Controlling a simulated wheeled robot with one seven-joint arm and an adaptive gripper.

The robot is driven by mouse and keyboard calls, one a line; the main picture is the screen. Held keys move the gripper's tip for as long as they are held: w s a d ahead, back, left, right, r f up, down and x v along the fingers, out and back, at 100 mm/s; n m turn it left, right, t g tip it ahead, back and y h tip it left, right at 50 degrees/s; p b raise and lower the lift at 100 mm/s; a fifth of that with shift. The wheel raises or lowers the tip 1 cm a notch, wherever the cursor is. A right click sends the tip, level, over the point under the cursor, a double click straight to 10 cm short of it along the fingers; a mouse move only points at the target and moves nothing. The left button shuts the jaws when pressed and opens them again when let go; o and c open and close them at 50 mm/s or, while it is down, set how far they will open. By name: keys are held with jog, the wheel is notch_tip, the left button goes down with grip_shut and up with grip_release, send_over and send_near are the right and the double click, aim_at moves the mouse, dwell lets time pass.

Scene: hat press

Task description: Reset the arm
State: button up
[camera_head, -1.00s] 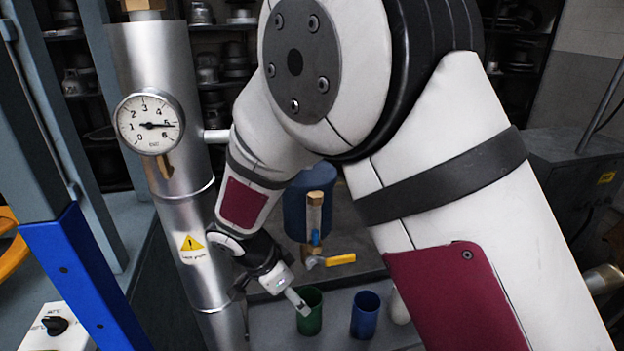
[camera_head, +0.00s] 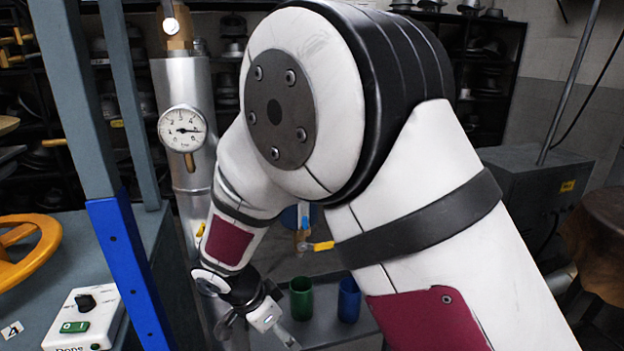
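My arm (camera_head: 310,95) fills the middle of the head view, bent at a large joint, with its forearm reaching down to the left. My gripper (camera_head: 290,340) is at the bottom centre, beside and in front of a green cup (camera_head: 301,298). It is small and partly cut off by the frame's lower edge, so I cannot tell whether its fingers are open or shut. No held object shows. A blue cup (camera_head: 349,299) stands to the right of the green one on a grey surface (camera_head: 325,322).
A metal column with a pressure gauge (camera_head: 182,129) stands close to the left of my forearm. A blue-grey frame post (camera_head: 125,260), a control box (camera_head: 85,318) and a yellow handwheel (camera_head: 25,250) are at left. A grey cabinet (camera_head: 535,185) is at right.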

jog(key=s+d+r+n+y+p, duration=0.1)
jog(key=s+d+r+n+p, duration=0.15)
jog(key=d+r, duration=0.7)
jog(key=s+d+r+n+p, duration=0.15)
jog(key=s+d+r, duration=0.25)
jog(key=d+r, duration=0.55)
jog(key=s+d+r+n+y+p, duration=0.1)
jog(key=s+d+r+n+p, duration=0.1)
jog(key=s+r, duration=0.4)
jog(key=s+d+r+n+t+y+p, duration=0.1)
jog(key=s+d+r+n, duration=0.3)
jog(key=s, duration=1)
notch_tip(320, 180, up, 4)
jog(key=shift+d+f+y+p, duration=0.25)
jog(key=shift+d+p, duration=0.2)
jog(key=shift+p, duration=0.45)
